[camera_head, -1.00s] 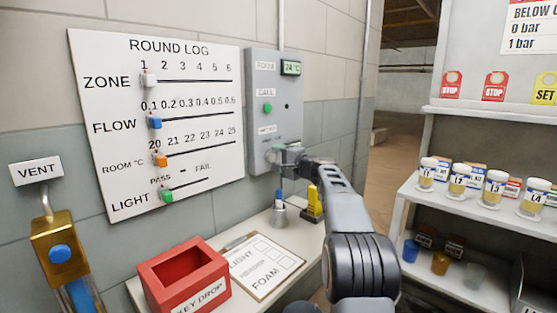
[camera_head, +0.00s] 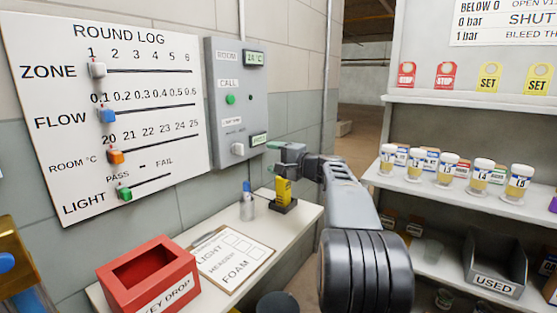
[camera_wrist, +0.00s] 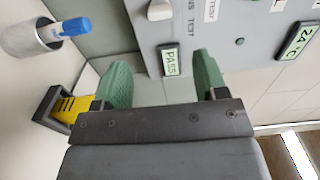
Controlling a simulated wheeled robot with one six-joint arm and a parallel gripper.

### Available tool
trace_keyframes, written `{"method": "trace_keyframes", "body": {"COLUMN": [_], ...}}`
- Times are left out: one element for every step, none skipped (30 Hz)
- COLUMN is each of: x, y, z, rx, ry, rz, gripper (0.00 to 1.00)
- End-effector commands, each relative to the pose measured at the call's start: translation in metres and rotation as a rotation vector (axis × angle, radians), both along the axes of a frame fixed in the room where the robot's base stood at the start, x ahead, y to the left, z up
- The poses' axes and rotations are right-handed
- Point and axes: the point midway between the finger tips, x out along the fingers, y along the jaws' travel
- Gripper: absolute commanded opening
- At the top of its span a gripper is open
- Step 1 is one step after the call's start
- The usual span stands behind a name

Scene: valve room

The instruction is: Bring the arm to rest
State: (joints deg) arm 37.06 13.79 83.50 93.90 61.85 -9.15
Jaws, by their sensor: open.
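My gripper (camera_head: 272,157) is held out in front of the grey wall panel (camera_head: 238,105), above the yellow device on the counter. In the wrist view its two green fingers (camera_wrist: 160,80) are spread apart with nothing between them. The panel's small display reads PASS in the wrist view (camera_wrist: 171,61). My arm reaches in from the lower right of the head view and covers part of the counter's right end.
The counter (camera_head: 310,215) holds a red key drop box (camera_head: 150,275), a clipboard (camera_head: 232,257), a metal cup with a blue-topped item (camera_head: 247,205) and a yellow device (camera_head: 284,193). Shelves with several jars (camera_head: 450,168) and a USED bin (camera_head: 495,262) stand at right.

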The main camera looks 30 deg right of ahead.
Motion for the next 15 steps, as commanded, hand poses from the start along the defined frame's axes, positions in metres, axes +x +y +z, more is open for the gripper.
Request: {"method": "trace_keyframes", "body": {"x": [-0.0045,-0.0065,-0.0086,-0.0098,-0.0108,-0.0117,-0.0123,-0.0125,-0.0129,-0.0129,-0.0129,-0.0128,-0.0128,-0.0128,-0.0127], "y": [-0.0022,-0.0032,-0.0043,-0.0048,-0.005,-0.0054,-0.0054,-0.0055,-0.0055,-0.0055,-0.0055,-0.0055,-0.0055,-0.0055,-0.0055], "z": [0.0002,0.0002,0.0001,0.0001,0.0,-0.0001,-0.0001,-0.0001,-0.0002,-0.0002,-0.0002,-0.0002,-0.0001,-0.0001,-0.0001], "rx": [0.0,0.0,-0.001,-0.001,-0.001,0.0,0.0,0.0,0.0,0.0,0.0,0.0,0.0,0.0,0.0], "ry": [0.0,0.0,0.0,0.0,0.0,0.0,0.0,0.0,0.0,0.0,0.0,0.0,0.0,0.0,0.0], "rz": [-0.001,-0.002,-0.002,-0.002,-0.001,0.0,0.0,0.0,0.0,0.001,0.0,0.0,0.0,0.0,0.0], "gripper": [0.66,0.66,0.66,0.66,0.66,0.66,0.66,0.66,0.66,0.66,0.66,0.66,0.66,0.66,0.66]}}
